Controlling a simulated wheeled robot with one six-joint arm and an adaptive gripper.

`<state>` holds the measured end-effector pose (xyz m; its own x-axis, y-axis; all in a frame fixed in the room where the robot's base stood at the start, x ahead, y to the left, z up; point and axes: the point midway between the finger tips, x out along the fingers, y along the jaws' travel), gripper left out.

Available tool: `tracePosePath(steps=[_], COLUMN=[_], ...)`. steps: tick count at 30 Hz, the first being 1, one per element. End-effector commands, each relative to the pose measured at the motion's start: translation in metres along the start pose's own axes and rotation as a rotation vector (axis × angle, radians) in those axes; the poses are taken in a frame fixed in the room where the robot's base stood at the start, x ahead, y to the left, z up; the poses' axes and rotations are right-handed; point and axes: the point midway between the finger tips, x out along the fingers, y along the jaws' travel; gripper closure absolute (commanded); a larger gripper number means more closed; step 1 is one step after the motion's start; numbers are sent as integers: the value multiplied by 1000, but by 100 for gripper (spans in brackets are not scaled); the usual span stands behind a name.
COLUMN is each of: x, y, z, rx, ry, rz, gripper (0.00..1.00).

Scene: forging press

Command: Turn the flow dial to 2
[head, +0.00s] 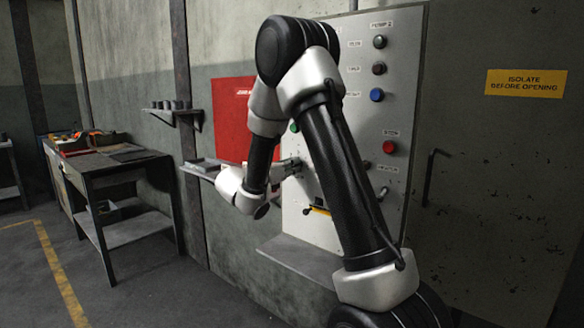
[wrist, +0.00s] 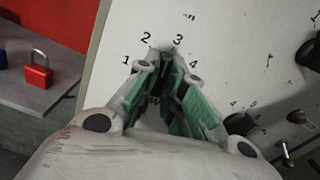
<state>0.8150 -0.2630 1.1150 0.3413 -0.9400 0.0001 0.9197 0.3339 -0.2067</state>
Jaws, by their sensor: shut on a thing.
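The flow dial (wrist: 163,52) is on the pale control panel, with the numbers 1, 2, 3 and 4 printed in an arc around it in the wrist view. My gripper (wrist: 164,72) is shut on it, and its green-lined fingers hide most of the knob. The little that shows at the fingertips lies between the 2 and the 3; I cannot tell the exact pointer direction. In the head view my gripper (head: 289,168) meets the left part of the panel (head: 330,235), partly behind my own arm.
Several buttons, among them a blue one (head: 377,95) and a red one (head: 389,147), line the panel's right side. A yellow-handled lever (head: 318,210) sits below my gripper. A red padlock (wrist: 37,75) rests on a grey shelf (wrist: 62,103) to the left. A workbench (head: 115,160) stands further left.

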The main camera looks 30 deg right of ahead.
Motion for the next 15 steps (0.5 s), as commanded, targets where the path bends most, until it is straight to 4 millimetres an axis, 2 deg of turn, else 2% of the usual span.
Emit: tracePosePath(steps=[15], x=[0], y=[1], z=[0], rx=[-439], ry=[0], rz=[1], gripper=[100])
